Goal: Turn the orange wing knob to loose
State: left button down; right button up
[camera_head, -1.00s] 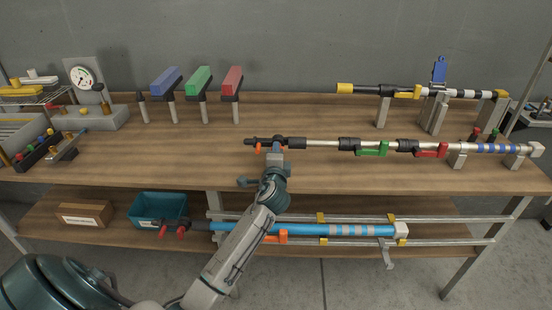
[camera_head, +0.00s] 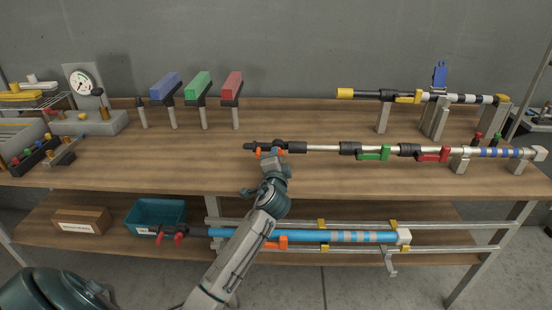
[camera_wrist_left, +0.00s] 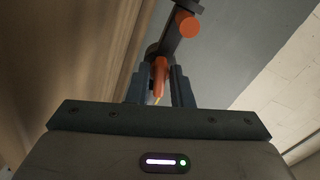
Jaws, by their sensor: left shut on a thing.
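The orange wing knob (camera_head: 258,153) sits at the left end of the thin pole (camera_head: 322,150) on the upper bench, under its black end fitting. My left gripper (camera_head: 270,154) has reached up to it from the front and hides part of it. In the left wrist view, an orange wing (camera_wrist_left: 160,73) stands between the two dark fingers (camera_wrist_left: 160,90), which are shut on it. A second orange round end (camera_wrist_left: 187,24) shows above, beside a dark grey part. How far the knob is turned cannot be told. My right gripper is not in view.
A green clamp (camera_head: 374,154) and a red clamp (camera_head: 433,156) sit further right on the pole. A blue pole (camera_head: 310,235) lies on rails below, close to my forearm. A teal bin (camera_head: 157,214) stands on the lower shelf. Bare bench lies left of the knob.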

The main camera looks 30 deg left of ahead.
pick_arm(q)
jog(key=shift+f, duration=0.15)
jog(key=c, duration=1.5)
grip_release()
